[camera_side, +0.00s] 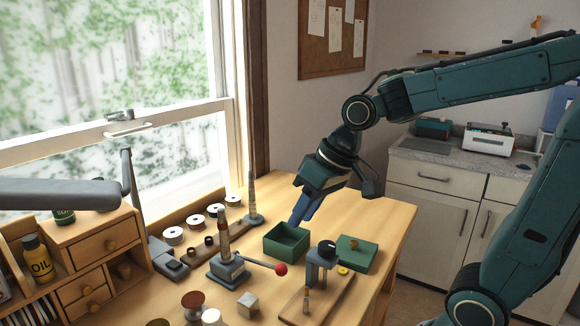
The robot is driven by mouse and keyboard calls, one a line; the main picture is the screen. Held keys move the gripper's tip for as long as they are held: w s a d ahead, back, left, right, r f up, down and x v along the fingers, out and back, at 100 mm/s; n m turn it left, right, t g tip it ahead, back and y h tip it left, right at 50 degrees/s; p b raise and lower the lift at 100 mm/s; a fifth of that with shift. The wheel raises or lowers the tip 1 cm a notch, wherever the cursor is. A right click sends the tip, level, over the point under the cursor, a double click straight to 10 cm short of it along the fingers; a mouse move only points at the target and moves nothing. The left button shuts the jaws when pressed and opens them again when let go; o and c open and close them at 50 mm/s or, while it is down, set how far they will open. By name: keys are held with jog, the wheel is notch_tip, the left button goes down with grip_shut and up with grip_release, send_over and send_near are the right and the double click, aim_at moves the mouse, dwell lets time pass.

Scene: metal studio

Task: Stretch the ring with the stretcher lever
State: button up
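The ring stretcher (228,270) stands on the bench, a grey base with an upright tapered mandrel (223,236) that has reddish and pale bands. Its lever (258,263) sticks out to the right, roughly level, and ends in a red ball (281,269). I cannot make out for sure whether a ring sits on the mandrel. My gripper (299,217) points down above the back of the green open box, behind and right of the lever and apart from it. Its blue fingers overlap from this side, so their opening is hidden. I see nothing held between them.
The green open box (285,241) stands close behind the lever ball. A grey clamp-like tool (320,265) on a wooden board is to the right, beside a green lid or tray (355,255) with a small brass piece. A metal cube (248,304), spools (173,236) and another tapered mandrel (252,200) stand around.

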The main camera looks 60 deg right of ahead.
jog(key=shift+f, duration=0.1)
send_near(257, 263)
jog(key=shift+s+a+f, duration=0.1)
jog(key=shift+a+f, duration=0.05)
jog(key=shift+f, duration=1.05)
jog(key=shift+s+a+f, duration=0.1)
jog(key=shift+a+f, duration=0.1)
jog(key=shift+f, duration=1)
jog(key=shift+a+f, duration=0.15)
jog(key=shift+f, duration=1.1)
grip_shut()
